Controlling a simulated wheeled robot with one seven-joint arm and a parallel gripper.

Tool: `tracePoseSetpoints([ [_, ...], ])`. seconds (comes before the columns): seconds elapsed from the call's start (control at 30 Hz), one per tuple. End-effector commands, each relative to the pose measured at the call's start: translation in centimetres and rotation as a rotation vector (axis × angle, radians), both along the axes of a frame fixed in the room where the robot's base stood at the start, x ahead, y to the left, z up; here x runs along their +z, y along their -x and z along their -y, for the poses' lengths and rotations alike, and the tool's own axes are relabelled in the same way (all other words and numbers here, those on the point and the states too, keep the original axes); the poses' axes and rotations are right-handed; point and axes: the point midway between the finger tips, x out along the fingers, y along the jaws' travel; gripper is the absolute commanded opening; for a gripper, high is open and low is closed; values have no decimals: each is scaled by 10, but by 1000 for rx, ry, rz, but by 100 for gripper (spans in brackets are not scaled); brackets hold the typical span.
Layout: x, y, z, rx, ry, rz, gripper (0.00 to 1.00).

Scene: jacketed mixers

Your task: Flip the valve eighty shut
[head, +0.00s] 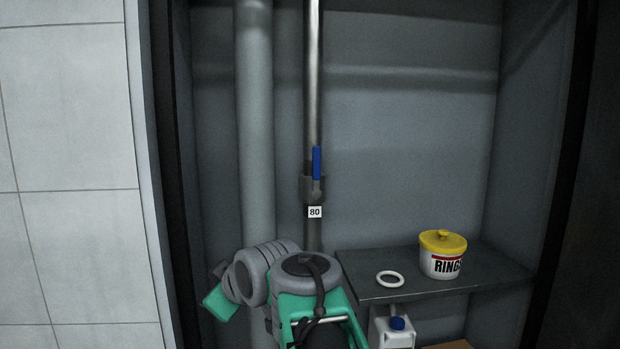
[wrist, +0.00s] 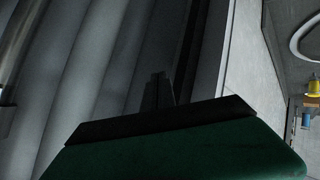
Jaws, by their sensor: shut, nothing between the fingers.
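The valve (head: 312,188) sits on a thin metal pipe (head: 313,90) in the head view. Its blue lever (head: 317,163) points straight up, in line with the pipe. A white label reading 80 (head: 314,212) is just below the valve. My gripper (wrist: 158,78) shows in the wrist view as dark fingers close together, with nothing between them. It is apart from the lever, which I cannot make out in the wrist view. In the head view my arm rises below the valve, and the gripper cannot be made out there.
A thick grey pipe (head: 256,120) runs upright left of the valve's pipe. At the lower right, a shelf (head: 365,262) holds a white ring (head: 391,279) and a yellow-lidded tub (head: 442,262). The recess right of the valve is clear.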

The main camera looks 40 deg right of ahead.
Motion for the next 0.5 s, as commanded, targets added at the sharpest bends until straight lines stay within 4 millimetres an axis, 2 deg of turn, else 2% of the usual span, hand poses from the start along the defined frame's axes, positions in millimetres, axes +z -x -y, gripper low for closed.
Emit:
tracePoseSetpoints([
  [0.03,29,-8,48,15,139,101,0],
  [0.1,84,-5,98,61,372,220,0],
  [0.2,148,17,150,109,695,319,0],
  [0.33,195,48,181,148,984,360,0],
  [0.4,207,57,186,163,1061,364,0],
  [0.5,213,60,186,171,1097,366,0],
])
